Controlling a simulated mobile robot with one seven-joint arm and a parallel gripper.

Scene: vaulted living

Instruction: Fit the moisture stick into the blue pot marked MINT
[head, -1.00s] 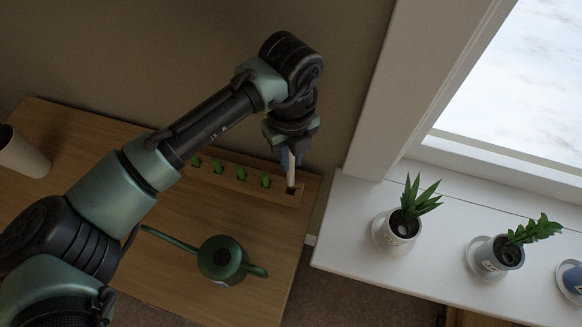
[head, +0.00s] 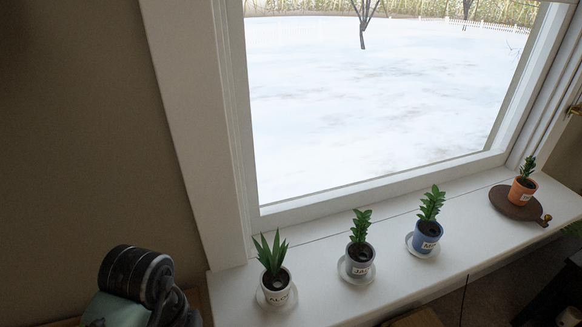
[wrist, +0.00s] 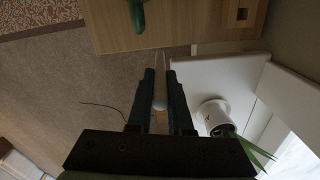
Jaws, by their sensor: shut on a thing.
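My gripper (wrist: 161,80) shows only in the wrist view, shut on the pale, slim moisture stick (wrist: 160,94), whose thin tip points away from the fingers. The floor and the gap between wooden bench and white sill lie behind it. The blue pot (head: 427,239) stands upright on a white saucer on the window sill in the head view, third from the left. It holds a leafy green plant and has a white label, too small to read surely. The gripper and stick are outside the head view, and the blue pot is outside the wrist view.
The sill (head: 331,296) also bears a white pot (head: 277,289) with spiky leaves, a grey pot (head: 358,264) and a terracotta pot (head: 522,190) on a dark round board. The window rises behind.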

